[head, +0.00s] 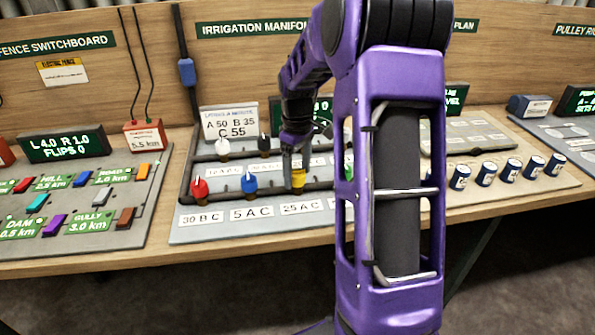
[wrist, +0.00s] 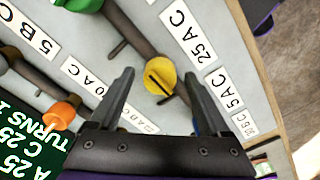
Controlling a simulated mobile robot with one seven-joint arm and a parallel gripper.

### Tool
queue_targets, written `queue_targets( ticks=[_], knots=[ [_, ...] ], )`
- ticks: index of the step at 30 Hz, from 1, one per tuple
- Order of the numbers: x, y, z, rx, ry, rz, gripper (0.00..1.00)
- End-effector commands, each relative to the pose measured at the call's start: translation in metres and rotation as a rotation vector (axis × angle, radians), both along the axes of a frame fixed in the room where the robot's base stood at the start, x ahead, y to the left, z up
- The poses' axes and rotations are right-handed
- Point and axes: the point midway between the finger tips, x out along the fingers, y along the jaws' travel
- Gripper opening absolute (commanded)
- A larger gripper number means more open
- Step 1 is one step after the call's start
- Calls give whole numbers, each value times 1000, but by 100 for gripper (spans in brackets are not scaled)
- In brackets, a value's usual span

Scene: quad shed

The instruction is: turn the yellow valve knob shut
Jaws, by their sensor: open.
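The yellow valve knob (head: 298,180) sits on the dark pipe of the irrigation manifold, behind a label reading "25 AC". In the wrist view the knob (wrist: 163,70) is a round yellow cap with a narrow raised bar across it, slanting down to the right. My gripper (head: 293,158) points down over the knob. In the wrist view the open fingers of my gripper (wrist: 159,76) stand on either side of the knob, with visible gaps. I cannot tell how far the fingertips are above it.
A red knob (head: 199,189) and a blue knob (head: 249,183) stand left of the yellow one. White (head: 222,147) and black (head: 264,142) knobs are behind. An orange knob (wrist: 60,114) and a green knob (wrist: 84,4) show in the wrist view. Several blue cans stand right.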

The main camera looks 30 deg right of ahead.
Motion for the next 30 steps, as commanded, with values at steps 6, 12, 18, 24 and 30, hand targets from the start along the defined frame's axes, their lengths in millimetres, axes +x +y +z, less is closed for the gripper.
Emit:
queue_targets(
  ticks=[6, 12, 18, 24, 30],
  knots=[
    [0, 0, 0, 0, 0, 0, 65],
    [0, 0, 0, 0, 0, 0, 29],
    [0, 0, 1, 0, 0, 0, 0],
    [0, 0, 1, 0, 0, -15, 0],
    [0, 0, 2, -1, 0, -87, 0]
  ],
)
